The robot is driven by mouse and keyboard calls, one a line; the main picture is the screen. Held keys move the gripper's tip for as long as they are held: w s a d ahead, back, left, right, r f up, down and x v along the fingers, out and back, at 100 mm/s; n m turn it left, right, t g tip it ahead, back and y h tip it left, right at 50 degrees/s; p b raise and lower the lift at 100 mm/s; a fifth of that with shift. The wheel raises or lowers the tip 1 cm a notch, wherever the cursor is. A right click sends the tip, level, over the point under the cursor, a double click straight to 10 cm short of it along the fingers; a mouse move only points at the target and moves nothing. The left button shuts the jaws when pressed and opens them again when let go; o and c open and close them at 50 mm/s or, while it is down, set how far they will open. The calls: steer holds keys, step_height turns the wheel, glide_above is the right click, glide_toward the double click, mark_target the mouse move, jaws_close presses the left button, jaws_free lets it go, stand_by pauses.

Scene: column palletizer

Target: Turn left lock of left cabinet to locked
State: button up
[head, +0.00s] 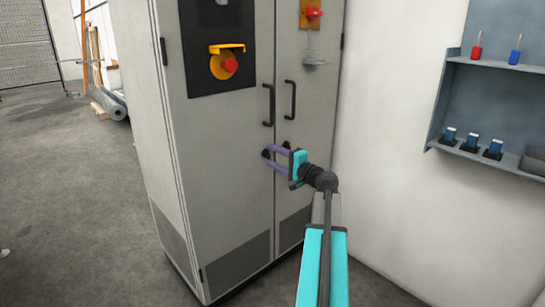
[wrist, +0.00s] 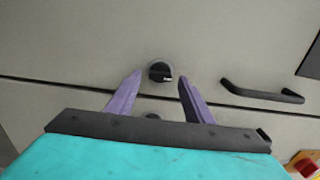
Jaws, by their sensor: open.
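The left cabinet (head: 225,180) is a tall grey two-door cabinet in the head view. Its left lock (wrist: 160,72) is a round black knob on the left door, with a small pale mark toward the right in the wrist view. My gripper (wrist: 160,78) is open and empty, with its purple fingers pointing at the door. In the wrist view one fingertip is on each side of the left lock, with gaps between. I cannot tell how close the tips are to the door. The right lock (wrist: 151,115) is partly hidden by my gripper.
A black door handle (wrist: 262,93) is beside the lock, and both handles show in the head view. A yellow and red switch (head: 227,62) is higher on the left door. A wall shelf (head: 490,110) stands right. Floor at left (head: 70,210) is clear.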

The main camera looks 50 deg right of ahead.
steer(key=s+a+p, duration=0.1)
steer(key=s+p, duration=0.1)
steer(key=s, duration=1)
steer(key=shift+s, duration=0.3)
steer(key=shift+w, duration=0.1)
